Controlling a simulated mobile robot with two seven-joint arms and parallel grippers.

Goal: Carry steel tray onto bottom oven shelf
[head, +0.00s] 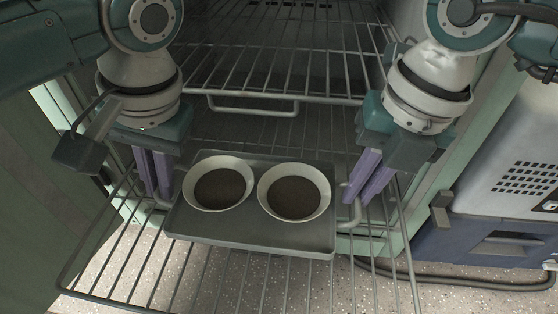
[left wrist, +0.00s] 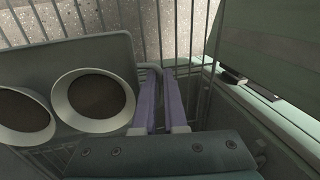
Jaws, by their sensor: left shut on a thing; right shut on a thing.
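The grey steel tray (head: 250,235) bears two white bowls, a left one (head: 219,160) and a right one (head: 292,168), both with dark contents. The tray is over the pulled-out lower wire shelf (head: 110,260); whether it touches the wires I cannot tell. My left gripper (head: 158,196) is shut on the tray's left handle, and its purple fingers also show around the handle in the left wrist view (left wrist: 165,128). My right gripper (head: 362,198) is shut on the tray's right handle (head: 350,214). The bowls stand upright, and the tray looks about level.
An upper wire shelf (head: 275,80) with a front handle (head: 253,111) is above and behind the tray. The oven's pale green frame (head: 440,170) borders the opening at right. A white and blue machine (head: 515,190) stands at right, with a dark cable (head: 460,284) on the speckled floor.

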